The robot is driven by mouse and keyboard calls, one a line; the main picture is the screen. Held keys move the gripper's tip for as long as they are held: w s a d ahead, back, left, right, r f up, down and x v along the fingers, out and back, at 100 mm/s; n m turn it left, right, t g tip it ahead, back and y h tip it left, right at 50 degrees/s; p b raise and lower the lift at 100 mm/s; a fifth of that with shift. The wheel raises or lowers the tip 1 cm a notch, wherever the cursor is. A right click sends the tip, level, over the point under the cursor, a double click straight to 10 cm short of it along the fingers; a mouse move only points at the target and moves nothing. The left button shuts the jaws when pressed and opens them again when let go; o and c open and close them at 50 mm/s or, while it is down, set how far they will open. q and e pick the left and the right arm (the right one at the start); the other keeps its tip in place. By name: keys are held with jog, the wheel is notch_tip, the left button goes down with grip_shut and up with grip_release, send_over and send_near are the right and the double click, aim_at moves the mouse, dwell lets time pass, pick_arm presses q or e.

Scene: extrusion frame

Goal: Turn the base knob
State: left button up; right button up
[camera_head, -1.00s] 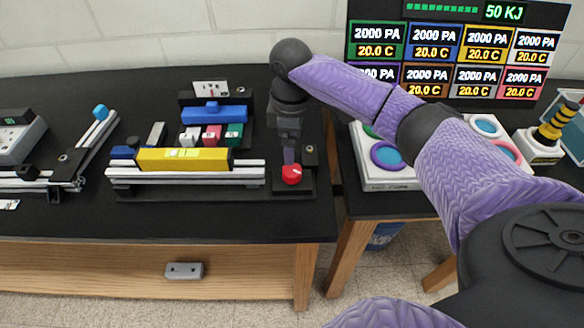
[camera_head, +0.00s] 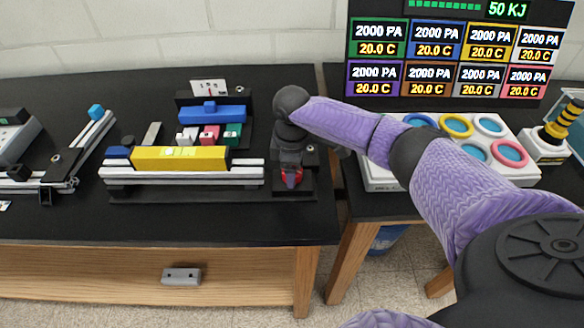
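The base knob (camera_head: 284,178) is a small red knob on a black block at the right end of the extrusion frame (camera_head: 180,172), on the black table. My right gripper (camera_head: 291,177) points down from above and its fingertips are at the knob, covering much of it. I cannot tell whether the fingers are closed on the knob or only around it. My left gripper is not in view.
A yellow block (camera_head: 180,158) lies along the frame, with a blue bar (camera_head: 212,114) behind it. A white panel with coloured round pads (camera_head: 480,130) stands on the right table. A gap separates the two tables.

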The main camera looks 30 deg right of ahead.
jog(key=c, duration=0.7)
jog(key=shift+r+m+p, duration=0.2)
jog(key=shift+m+p, duration=0.4)
jog(key=shift+p, duration=0.2)
jog(key=m+p, duration=0.5)
jog(key=m, duration=0.1)
jog(key=shift+m+p, duration=0.4)
jog(key=m+p, duration=0.1)
jog(key=m, duration=0.2)
jog(key=shift+f+m+p, duration=0.1)
jog(key=shift+m+p, duration=0.2)
jog(key=m, duration=0.2)
jog(key=shift+m+p, duration=0.4)
jog(key=m, duration=0.3)
jog(key=shift+m+p, duration=0.35)
jog(key=shift+m, duration=0.05)
jog(key=m, duration=0.5)
jog(key=shift+w, duration=0.1)
jog(key=m, duration=0.3)
jog(key=shift+m+p, duration=0.3)
jog(key=shift+m, duration=1.4)
